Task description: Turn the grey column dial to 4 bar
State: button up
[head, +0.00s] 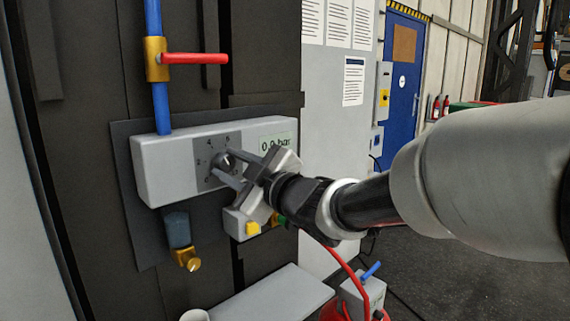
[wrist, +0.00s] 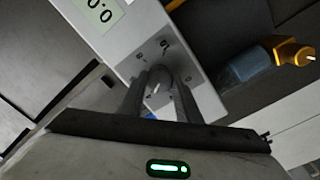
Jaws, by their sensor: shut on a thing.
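The grey dial (head: 222,161) sits on a dark grey scale plate (head: 203,150) on the front of a light grey box (head: 152,182) fixed to the grey column. My gripper (head: 228,172) is shut on the dial, one finger on each side of it. In the wrist view the dial (wrist: 157,84) shows between the two fingers (wrist: 157,98), with a pale pointer mark. Some scale digits show around it, but I cannot tell which one the pointer faces.
A blue pipe (head: 155,18) with a brass valve and a red lever (head: 195,59) stands above the box. A blue bowl with a brass knob (head: 188,261) hangs below. A small box with a yellow button (head: 252,228) sits under my gripper. A grey shelf (head: 272,294) is lower down.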

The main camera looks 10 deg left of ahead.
jog(key=o, duration=1.1)
jog(key=shift+c, duration=0.2)
jog(key=p+v, duration=0.1)
jog(key=v, duration=1.6)
jog(key=shift+s+d, duration=0.15)
jog(key=shift+d, duration=0.05)
